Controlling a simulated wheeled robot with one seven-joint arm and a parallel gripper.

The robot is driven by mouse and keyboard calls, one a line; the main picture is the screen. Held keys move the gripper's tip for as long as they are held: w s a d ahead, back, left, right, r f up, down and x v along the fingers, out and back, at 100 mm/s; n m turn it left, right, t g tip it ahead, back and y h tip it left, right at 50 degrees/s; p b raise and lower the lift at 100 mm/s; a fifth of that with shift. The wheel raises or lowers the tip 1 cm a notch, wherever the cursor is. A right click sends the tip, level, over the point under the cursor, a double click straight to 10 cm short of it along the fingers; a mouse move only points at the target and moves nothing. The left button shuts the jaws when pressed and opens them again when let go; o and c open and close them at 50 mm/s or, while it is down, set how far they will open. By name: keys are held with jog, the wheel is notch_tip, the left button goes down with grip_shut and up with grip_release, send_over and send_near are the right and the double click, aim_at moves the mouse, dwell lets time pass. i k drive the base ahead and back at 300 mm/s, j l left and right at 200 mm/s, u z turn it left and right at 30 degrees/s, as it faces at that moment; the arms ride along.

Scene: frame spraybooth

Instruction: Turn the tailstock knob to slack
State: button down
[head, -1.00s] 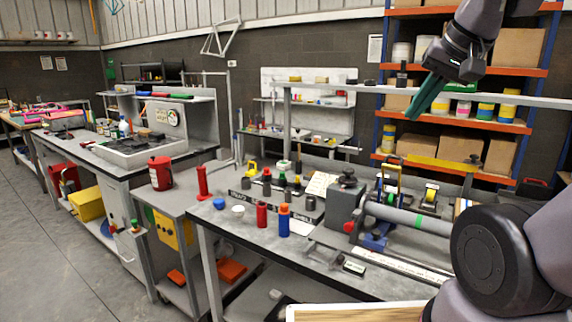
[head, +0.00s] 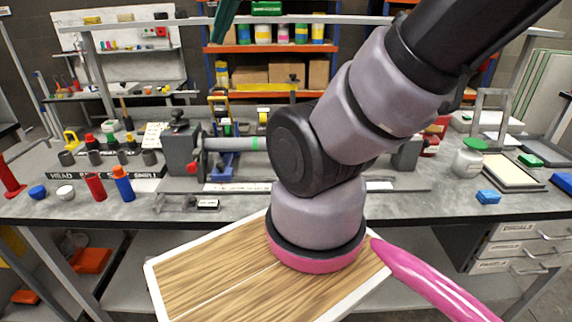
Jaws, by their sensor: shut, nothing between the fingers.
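A bench fixture holds a grey tube (head: 232,144) with a green band, level above the bench. At its left end stands a grey block (head: 180,150) with a black knob (head: 179,121) on top and a red knob (head: 193,168) at its lower right. At the right, a second grey block (head: 406,153) shows behind my arm; it may be the tailstock. My arm hides the tube's right part, and I cannot make out a tailstock knob.
A red bottle (head: 95,187) and a blue bottle (head: 123,184) stand at the bench's front left. A rail (head: 160,23) crosses above the bench. A jar (head: 469,158), a blue block (head: 488,197) and a tray (head: 497,171) are at right.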

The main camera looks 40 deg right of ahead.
aim_at(427, 144)
jog(key=z, duration=0.85)
jog(key=k+l+u, duration=0.25)
jog(key=k+l, duration=2.3)
jog(key=i+l, duration=0.15)
jog(key=i, duration=0.5)
jog(key=i+l, duration=0.1)
jog(key=i, duration=0.55)
jog(key=u, duration=0.05)
